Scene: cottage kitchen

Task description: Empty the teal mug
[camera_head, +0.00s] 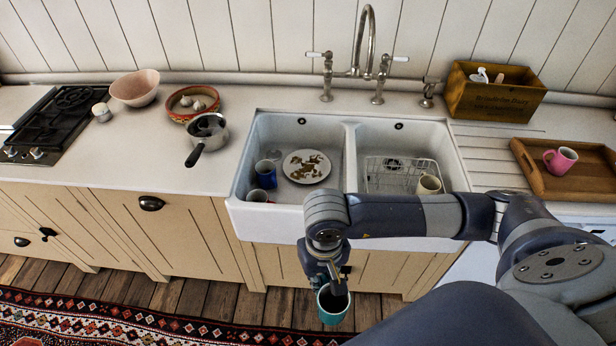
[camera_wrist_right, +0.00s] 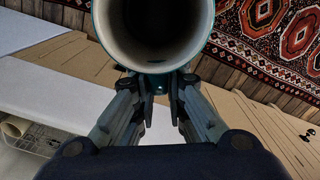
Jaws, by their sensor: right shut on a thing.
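The teal mug (camera_head: 333,308) is held by my right gripper (camera_head: 336,284), in front of the sink cabinet and below the counter edge. In the right wrist view the mug (camera_wrist_right: 155,62) fills the top middle, its pale inside facing the camera, dark deeper in. The right gripper (camera_wrist_right: 158,82) is shut on the mug; the exact grip point is partly hidden. I cannot tell whether anything is inside the mug. My left gripper is not in view.
The right basin holds a wire rack (camera_head: 385,178) and a cream mug (camera_head: 429,184). A wooden tray (camera_head: 530,177) carries a pink mug (camera_head: 561,160). A saucepan (camera_head: 208,130) stands left.

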